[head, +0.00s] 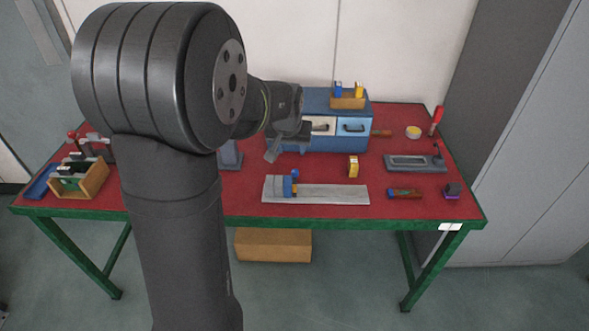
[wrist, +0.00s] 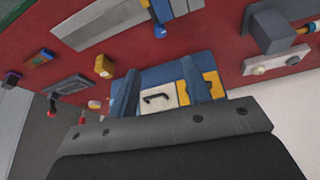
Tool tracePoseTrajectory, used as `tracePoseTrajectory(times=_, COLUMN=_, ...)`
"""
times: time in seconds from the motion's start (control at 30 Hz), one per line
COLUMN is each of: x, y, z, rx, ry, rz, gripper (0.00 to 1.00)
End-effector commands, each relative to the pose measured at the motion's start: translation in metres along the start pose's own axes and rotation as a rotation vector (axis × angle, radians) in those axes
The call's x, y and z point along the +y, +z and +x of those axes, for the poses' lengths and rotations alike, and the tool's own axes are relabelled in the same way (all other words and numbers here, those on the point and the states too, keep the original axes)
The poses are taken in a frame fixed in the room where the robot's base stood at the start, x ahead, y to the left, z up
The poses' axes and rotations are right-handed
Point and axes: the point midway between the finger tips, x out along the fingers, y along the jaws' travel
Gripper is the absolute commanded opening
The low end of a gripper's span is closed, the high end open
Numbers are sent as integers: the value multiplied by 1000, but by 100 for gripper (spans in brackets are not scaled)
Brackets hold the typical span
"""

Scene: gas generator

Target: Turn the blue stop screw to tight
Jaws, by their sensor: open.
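A small round blue knob (head: 295,173), which looks like the blue stop screw, sits by a blue block (head: 288,186) near the left end of a flat grey plate (head: 335,193) on the table. An orange-yellow piece is beside it. The wrist view shows the blue block (wrist: 180,7) at the top edge, partly cut off. My gripper (head: 289,143) is open and empty, in front of the blue drawer box and behind the plate in the head view, apart from the knob. In the wrist view its two fingers (wrist: 158,68) frame the drawer box. The screw's tightness cannot be told.
The blue drawer box (head: 354,143) stands at the back, with a wooden block (head: 347,102) on top. A yellow block (head: 353,166), screwdriver-like tool (head: 404,194) and grey tray (head: 409,162) lie to the right. A wooden caddy (head: 93,180) is far left.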

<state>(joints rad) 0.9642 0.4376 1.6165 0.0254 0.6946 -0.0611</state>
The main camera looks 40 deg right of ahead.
Motion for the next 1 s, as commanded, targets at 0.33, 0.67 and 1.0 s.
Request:
tracePoseTrajectory(times=0.33, x=0, y=1, z=70, rx=-5, ry=0, rz=1, gripper=45)
tracePoseTrajectory(times=0.67, x=0, y=0, z=125, rx=-3, ry=0, rz=2, gripper=45)
tracePoseTrajectory(times=1.0, x=0, y=0, z=145, rx=0, ry=0, rz=2, gripper=45)
